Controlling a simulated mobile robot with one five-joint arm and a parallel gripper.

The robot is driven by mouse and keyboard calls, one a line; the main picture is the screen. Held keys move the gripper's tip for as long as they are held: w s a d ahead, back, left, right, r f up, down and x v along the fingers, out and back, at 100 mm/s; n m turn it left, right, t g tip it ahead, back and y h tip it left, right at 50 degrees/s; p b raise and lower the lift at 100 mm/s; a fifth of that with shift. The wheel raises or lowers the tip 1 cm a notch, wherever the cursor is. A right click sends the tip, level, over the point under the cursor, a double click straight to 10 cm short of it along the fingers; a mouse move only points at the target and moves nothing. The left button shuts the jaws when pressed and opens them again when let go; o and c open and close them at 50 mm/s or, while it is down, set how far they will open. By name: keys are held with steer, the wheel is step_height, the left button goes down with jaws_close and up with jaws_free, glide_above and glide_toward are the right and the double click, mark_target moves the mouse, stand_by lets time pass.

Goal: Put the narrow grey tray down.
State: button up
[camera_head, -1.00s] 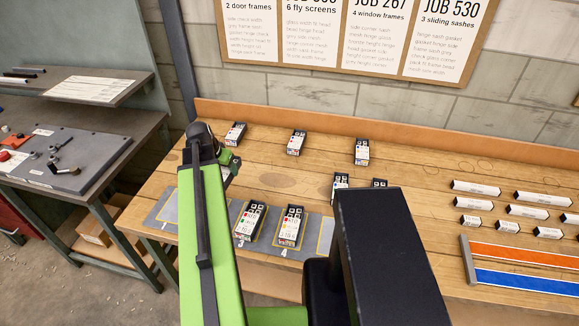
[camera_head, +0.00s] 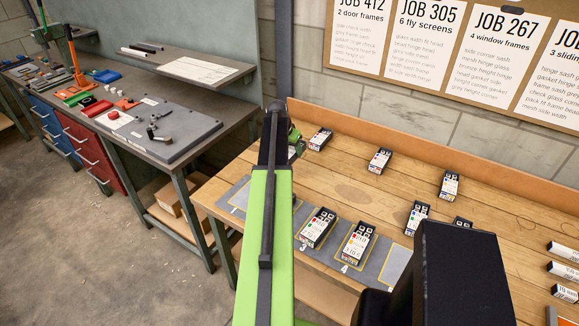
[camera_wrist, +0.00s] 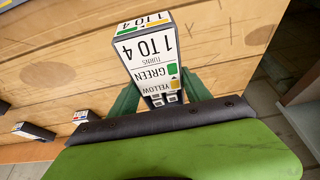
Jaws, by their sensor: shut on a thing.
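The narrow grey tray (camera_wrist: 152,50) is in my gripper in the wrist view. It is a slim dark block with a white label reading "1 TO 4 TURNS", "GREEN" and "YELLOW". My gripper (camera_wrist: 160,92) is shut on it, with a green finger at each side. Its near end is partly hidden by my wrist. In the head view my gripper (camera_head: 293,140) is at the left end of the wooden bench, mostly hidden behind my arm, and the held tray cannot be made out clearly. The wrist view shows wooden bench top beyond the tray; the gap to it cannot be told.
The grey mat (camera_head: 394,264) on the wooden bench (camera_head: 340,180) has yellow-outlined places; two similar labelled blocks (camera_head: 318,228) (camera_head: 356,245) stand on it. More blocks stand behind. Left is a dark workbench (camera_head: 190,145) with tools, and floor lies between the benches.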

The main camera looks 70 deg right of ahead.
steer(key=w+f+b, duration=0.1)
steer(key=w, duration=0.1)
steer(key=w+d+f, duration=0.1)
steer(key=w+d+f+b, duration=0.1)
steer(key=w+f, duration=0.1)
steer(key=shift+w+b, duration=0.3)
steer(key=shift+b, duration=0.05)
steer(key=shift+w, duration=0.35)
step_height(320, 180, down, 4)
steer(key=b, duration=0.4)
steer(key=shift+f, duration=0.25)
steer(key=o, duration=1.5)
steer(key=shift+r, duration=0.1)
steer(key=shift+r, duration=0.1)
steer(key=shift+r, duration=0.3)
steer(key=p+v, duration=1.1)
steer(key=shift+a+r, duration=0.2)
steer(key=shift+r, duration=0.05)
